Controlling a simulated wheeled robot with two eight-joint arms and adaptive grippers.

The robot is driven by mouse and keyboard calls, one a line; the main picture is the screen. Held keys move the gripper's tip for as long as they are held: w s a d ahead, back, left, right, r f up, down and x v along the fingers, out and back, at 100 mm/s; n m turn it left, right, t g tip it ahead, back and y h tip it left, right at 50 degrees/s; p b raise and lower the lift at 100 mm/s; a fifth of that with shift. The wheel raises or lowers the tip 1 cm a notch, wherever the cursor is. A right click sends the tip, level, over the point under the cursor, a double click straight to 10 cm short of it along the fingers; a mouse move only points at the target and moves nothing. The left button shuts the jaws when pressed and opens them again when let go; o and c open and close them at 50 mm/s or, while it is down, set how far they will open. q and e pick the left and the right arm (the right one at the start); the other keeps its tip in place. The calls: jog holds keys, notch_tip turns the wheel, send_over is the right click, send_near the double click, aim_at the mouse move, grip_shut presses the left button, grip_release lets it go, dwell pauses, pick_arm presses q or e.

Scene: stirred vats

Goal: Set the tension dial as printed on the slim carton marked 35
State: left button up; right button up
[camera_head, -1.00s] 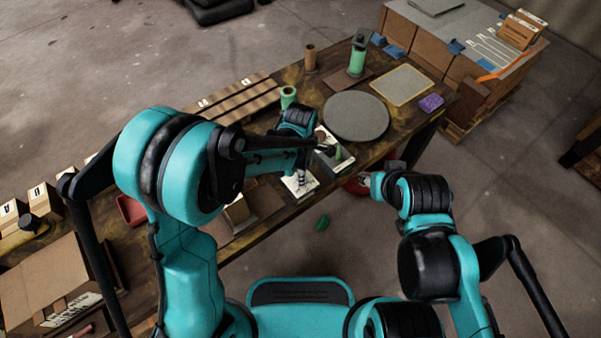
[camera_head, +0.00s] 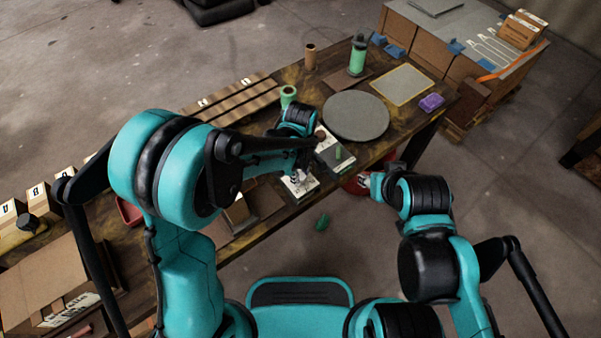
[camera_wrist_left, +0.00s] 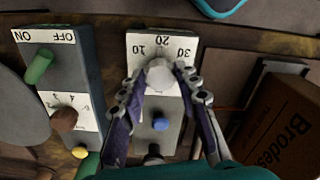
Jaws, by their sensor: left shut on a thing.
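The dial box in the left wrist view has a white scale plate (camera_wrist_left: 135,43) printed 10, 20 and 30, upside down in the picture. My left gripper (camera_wrist_left: 160,88) is shut on its pale round knob (camera_wrist_left: 160,73), just beside the 20. The fingers stand on both sides of the knob, and no pointer mark is readable. In the head view the left gripper (camera_head: 301,172) is over the white plate (camera_head: 300,188) at the table's front edge. My right gripper is hidden behind its wrist. I cannot make out a slim carton marked 35.
Beside the dial box is a switch box (camera_wrist_left: 68,75) with a green ON/OFF lever (camera_wrist_left: 40,66) and brown knob (camera_wrist_left: 64,119). A blue button (camera_wrist_left: 160,125) sits below the dial. A brown carton (camera_wrist_left: 285,130) stands right. A grey disc (camera_head: 356,116) lies on the table.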

pick_arm(q)
jog(key=shift+m, duration=0.5)
jog(key=o, duration=1.2)
jog(key=shift+c, duration=0.2)
jog(key=shift+r, duration=0.1)
notch_tip(320, 180, up, 12)
